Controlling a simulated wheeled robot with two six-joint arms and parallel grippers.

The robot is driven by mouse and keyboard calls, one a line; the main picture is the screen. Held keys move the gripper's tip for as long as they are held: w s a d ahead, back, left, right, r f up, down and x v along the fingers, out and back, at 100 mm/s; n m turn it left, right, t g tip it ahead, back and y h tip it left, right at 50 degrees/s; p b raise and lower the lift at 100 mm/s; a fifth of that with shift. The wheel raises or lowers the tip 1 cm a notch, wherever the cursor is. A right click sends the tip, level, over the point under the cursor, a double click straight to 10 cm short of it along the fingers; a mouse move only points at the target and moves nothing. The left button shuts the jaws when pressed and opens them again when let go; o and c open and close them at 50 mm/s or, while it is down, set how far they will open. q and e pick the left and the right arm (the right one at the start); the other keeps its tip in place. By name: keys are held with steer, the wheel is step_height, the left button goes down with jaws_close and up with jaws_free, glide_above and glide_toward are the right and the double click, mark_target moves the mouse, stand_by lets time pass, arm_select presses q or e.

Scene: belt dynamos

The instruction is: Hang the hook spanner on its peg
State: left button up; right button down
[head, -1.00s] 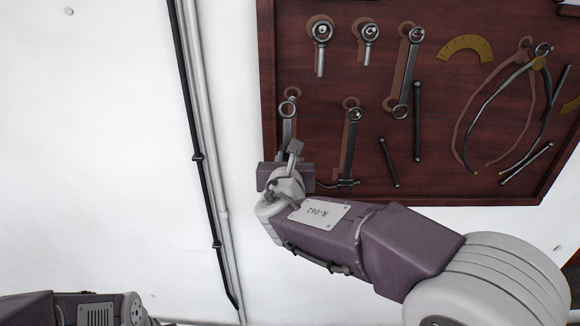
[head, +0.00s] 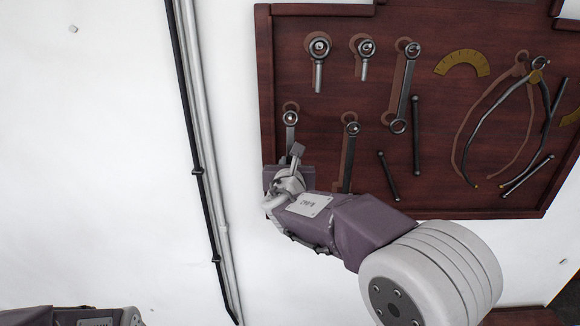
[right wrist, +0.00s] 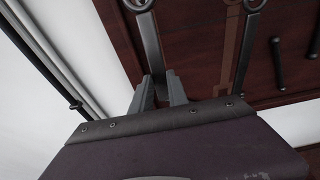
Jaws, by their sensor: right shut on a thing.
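The hook spanner (head: 290,132), a grey steel bar with a ring at its top, is upright against the lower left of the dark red tool board (head: 335,92). Its ring surrounds a bright peg tip in the head view; whether it is seated fully on the peg is hard to tell. A paler painted outline shows just above the ring. My right gripper (head: 291,164) is shut on the spanner's lower shaft. The right wrist view shows the shaft (right wrist: 150,45) running down between the fingers (right wrist: 160,86). The spanner's lower end is hidden. My left gripper is out of view.
Another spanner (head: 350,150) hangs close to the right of the held one. Ring-ended tools (head: 319,62), a long spanner (head: 403,90), calipers (head: 490,110) and dark rods (head: 416,130) are on the board. Pipes (head: 200,150) run down the white wall at left.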

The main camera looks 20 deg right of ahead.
mark_target(290, 161)
steer(key=shift+w, duration=0.65)
steer(key=shift+w+d+f, duration=0.1)
steer(key=shift+w+d, duration=0.2)
steer(key=shift+w, duration=0.3)
steer(key=shift+w+d+f, duration=0.15)
steer(key=shift+w+f, duration=0.15)
steer(key=shift+w, duration=0.05)
steer(key=shift+w+b, duration=0.2)
steer(key=shift+b, duration=0.15)
steer(key=c, duration=1.2)
jaws_free()
steer(key=shift+s, duration=0.15)
